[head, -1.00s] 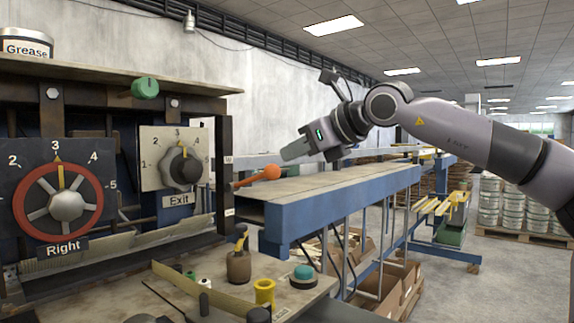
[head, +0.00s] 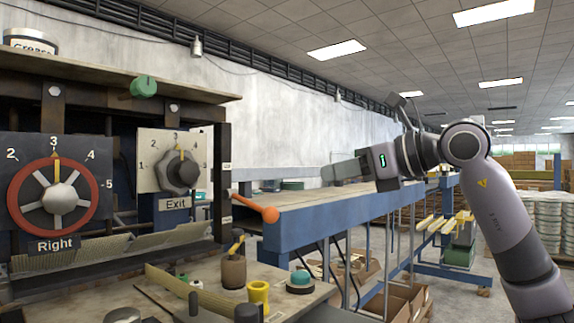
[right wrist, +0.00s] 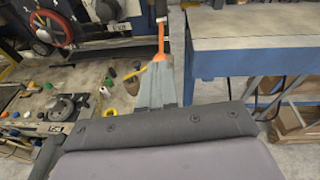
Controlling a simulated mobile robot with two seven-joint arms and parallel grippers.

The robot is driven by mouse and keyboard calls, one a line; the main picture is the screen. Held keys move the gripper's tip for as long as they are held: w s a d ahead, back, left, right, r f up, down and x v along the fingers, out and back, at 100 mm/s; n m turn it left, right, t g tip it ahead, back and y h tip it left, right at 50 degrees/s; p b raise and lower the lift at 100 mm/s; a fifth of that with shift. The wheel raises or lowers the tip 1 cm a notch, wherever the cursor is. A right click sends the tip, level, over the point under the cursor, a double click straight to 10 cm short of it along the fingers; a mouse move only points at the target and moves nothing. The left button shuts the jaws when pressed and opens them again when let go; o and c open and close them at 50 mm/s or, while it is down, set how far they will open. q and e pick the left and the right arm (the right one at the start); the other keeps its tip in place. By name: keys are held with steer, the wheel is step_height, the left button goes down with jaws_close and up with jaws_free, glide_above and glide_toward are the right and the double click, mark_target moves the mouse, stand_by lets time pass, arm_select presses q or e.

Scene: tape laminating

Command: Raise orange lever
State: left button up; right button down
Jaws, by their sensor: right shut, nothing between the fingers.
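The orange lever (head: 270,215) sticks out from the right side of the machine, below and right of the Exit dial. Its rod slopes down to the right, so the round knob end is lower than the base. My right gripper (head: 326,174) is shut and empty, above and to the right of the knob, with a gap between them in the head view. In the right wrist view the orange lever (right wrist: 161,38) lies just beyond the tips of my right gripper (right wrist: 158,68), which overlap its near end; contact cannot be told there. My left gripper is out of view.
A blue-sided conveyor table (head: 320,229) stands right behind the lever. The Exit dial (head: 178,172) and red Right wheel (head: 58,198) are at the left. A yellow spool (head: 258,296) and a brown pot (head: 233,272) stand on the bench below. Open air surrounds the gripper.

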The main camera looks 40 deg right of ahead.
steer(key=r+p+x, duration=0.2)
steer(key=p+x, duration=0.4)
steer(key=x, duration=0.4)
steer(key=shift+w+a+r, duration=0.2)
steer(key=shift+w+r, duration=0.15)
stand_by(1.1)
